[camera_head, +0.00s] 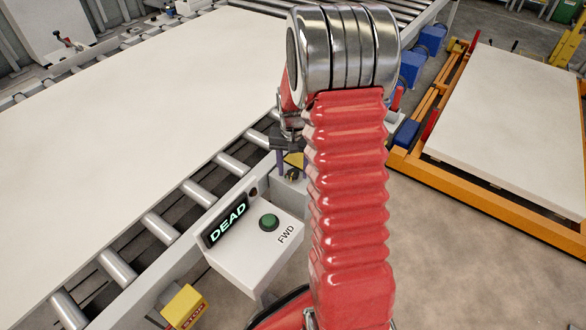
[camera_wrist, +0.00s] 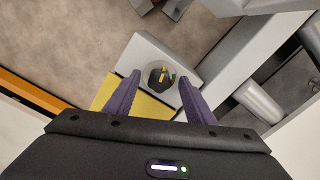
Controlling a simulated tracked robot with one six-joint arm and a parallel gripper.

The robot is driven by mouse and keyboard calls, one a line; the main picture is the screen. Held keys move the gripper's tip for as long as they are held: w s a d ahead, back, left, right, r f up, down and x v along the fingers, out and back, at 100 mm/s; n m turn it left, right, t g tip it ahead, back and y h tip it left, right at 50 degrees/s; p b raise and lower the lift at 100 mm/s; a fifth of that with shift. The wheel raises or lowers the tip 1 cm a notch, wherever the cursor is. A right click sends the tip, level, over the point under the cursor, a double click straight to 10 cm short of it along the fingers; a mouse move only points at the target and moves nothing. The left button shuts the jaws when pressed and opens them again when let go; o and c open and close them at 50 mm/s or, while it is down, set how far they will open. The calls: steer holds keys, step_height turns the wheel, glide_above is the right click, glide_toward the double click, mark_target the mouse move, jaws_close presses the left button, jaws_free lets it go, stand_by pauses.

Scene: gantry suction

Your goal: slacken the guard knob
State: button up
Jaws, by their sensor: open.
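In the head view the knob (camera_head: 292,174) shows small and dark at the conveyor's edge, below my gripper. My gripper (camera_wrist: 159,77) is open, its two purple fingers on either side of the knob in the wrist view. I see no contact, and the remaining gap in height is hard to tell. In the head view my arm hides part of this spot.
A control box (camera_head: 255,245) with a lit DEAD display (camera_head: 226,225) and a green FWD button (camera_head: 269,222) stands just in front. A yellow stop box (camera_head: 184,307) is nearer. The roller conveyor bears a large pale panel (camera_head: 130,130). An orange frame (camera_head: 470,195) stands right.

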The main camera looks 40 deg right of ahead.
mark_target(294, 176)
step_height(294, 176, up, 14)
steer(key=shift+f, duration=0.15)
stand_by(0.6)
stand_by(0.6)
steer(key=s+a+r+n+t, duration=0.2)
steer(key=s+a+r+n, duration=0.2)
steer(key=s+a, duration=0.5)
steer(key=s+a+r+n+t, duration=0.3)
steer(key=s+a+r, duration=0.4)
steer(key=a, duration=0.7)
steer(key=s+n, duration=0.1)
steer(key=s, duration=0.1)
steer(key=shift+s+n+t, duration=0.3)
steer(key=shift+s+n, duration=0.1)
steer(key=shift+c, duration=0.3)
